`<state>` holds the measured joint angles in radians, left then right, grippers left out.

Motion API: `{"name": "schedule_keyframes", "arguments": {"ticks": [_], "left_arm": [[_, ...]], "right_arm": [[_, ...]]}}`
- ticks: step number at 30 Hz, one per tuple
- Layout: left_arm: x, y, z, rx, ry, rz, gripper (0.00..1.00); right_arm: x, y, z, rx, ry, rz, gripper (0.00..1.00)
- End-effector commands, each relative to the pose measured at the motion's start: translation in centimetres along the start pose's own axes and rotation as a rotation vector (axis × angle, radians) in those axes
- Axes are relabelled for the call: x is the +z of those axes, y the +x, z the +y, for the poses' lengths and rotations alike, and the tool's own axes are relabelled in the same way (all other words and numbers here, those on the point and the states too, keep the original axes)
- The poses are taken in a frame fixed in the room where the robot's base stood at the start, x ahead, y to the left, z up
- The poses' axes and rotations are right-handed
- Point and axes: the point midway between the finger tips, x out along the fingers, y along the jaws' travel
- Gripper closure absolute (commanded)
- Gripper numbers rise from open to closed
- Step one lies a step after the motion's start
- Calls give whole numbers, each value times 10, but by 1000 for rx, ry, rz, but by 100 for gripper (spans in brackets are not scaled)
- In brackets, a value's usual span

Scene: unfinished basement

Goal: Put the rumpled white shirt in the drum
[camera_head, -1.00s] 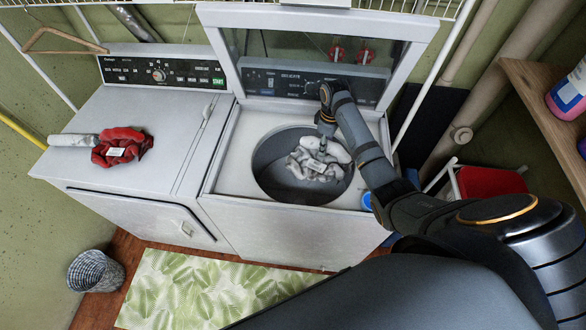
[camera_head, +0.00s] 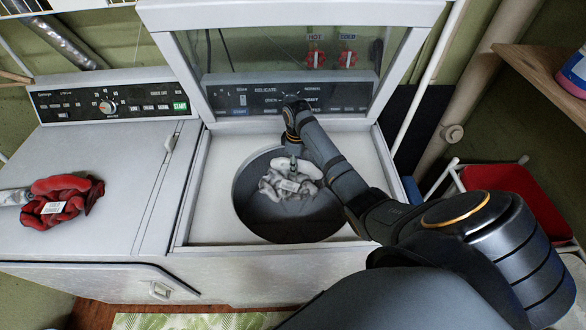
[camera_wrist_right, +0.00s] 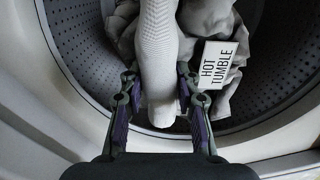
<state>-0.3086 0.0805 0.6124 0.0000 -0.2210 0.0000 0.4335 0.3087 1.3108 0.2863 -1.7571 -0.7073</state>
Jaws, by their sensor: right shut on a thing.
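The rumpled white shirt (camera_head: 285,183) is over the round opening of the washer's drum (camera_head: 262,220), seemingly within its rim. My right gripper (camera_head: 293,160) reaches down from above, shut on the shirt. In the right wrist view, the right gripper (camera_wrist_right: 157,105) has a finger on each side of a pale fold of the shirt (camera_wrist_right: 158,60). A white tag reading "HOT TUMBLE" (camera_wrist_right: 217,65) hangs beside it. The perforated drum wall (camera_wrist_right: 85,60) surrounds the shirt there. I cannot tell whether the shirt touches the drum's bottom. My left gripper is out of view.
The washer's lid (camera_head: 290,55) stands open behind the opening. A dryer (camera_head: 90,150) stands to the left with a red cloth (camera_head: 62,195) on its top.

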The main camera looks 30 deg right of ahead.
Motion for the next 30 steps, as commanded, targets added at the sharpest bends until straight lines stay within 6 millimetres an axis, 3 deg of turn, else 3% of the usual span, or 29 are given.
{"name": "schedule_keyframes", "arguments": {"ticks": [1, 3, 9, 18, 24, 30], "left_arm": [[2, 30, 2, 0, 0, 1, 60], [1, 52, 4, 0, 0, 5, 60], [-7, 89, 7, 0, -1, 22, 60], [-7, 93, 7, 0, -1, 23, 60], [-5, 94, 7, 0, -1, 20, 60], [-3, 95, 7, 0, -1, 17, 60]], "right_arm": [[0, 31, 0, 0, 0, 0, 100], [0, 53, 0, 0, 0, 0, 100], [0, 90, 0, 1, 0, 1, 100], [0, 97, 0, -1, 0, 0, 100], [0, 138, -1, -4, 0, -2, 100], [0, 156, 0, 0, 0, 0, 100]]}}
